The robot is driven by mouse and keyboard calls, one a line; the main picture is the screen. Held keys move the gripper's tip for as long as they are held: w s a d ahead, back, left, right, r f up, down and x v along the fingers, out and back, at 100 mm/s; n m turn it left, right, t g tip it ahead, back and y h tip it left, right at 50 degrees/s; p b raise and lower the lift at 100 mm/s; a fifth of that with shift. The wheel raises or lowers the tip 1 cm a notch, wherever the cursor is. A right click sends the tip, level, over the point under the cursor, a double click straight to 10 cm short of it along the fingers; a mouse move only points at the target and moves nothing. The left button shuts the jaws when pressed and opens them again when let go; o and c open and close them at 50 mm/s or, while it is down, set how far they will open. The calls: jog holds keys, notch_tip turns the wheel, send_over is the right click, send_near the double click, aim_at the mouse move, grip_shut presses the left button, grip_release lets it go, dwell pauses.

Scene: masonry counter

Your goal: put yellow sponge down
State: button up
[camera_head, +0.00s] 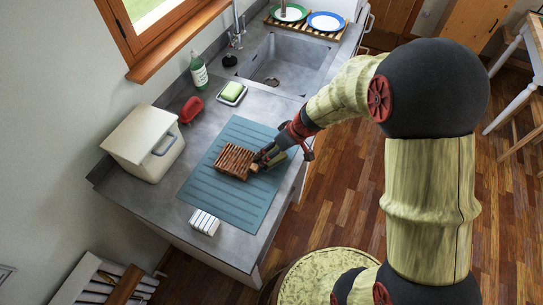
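My gripper (264,162) is low over the blue-green ribbed mat (210,198) on the grey counter, at the right end of a brown slatted block (235,161). A small tan patch shows at the fingertips and an olive-coloured patch beside them. I cannot tell if either is the yellow sponge, or if the fingers are shut on something. A yellow-green block (232,90) lies on a small white dish (242,99) behind the mat, away from my gripper. I cannot make out a clearly yellow sponge elsewhere.
A white bin (135,140), a red object (191,109) and a green bottle (199,72) stand along the wall. A sink (288,62) and a plate rack (297,25) are at the back. A white ribbed block (205,222) sits at the mat's front edge.

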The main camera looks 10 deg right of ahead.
jog(key=shift+c, duration=1.1)
jog(key=shift+r, duration=0.1)
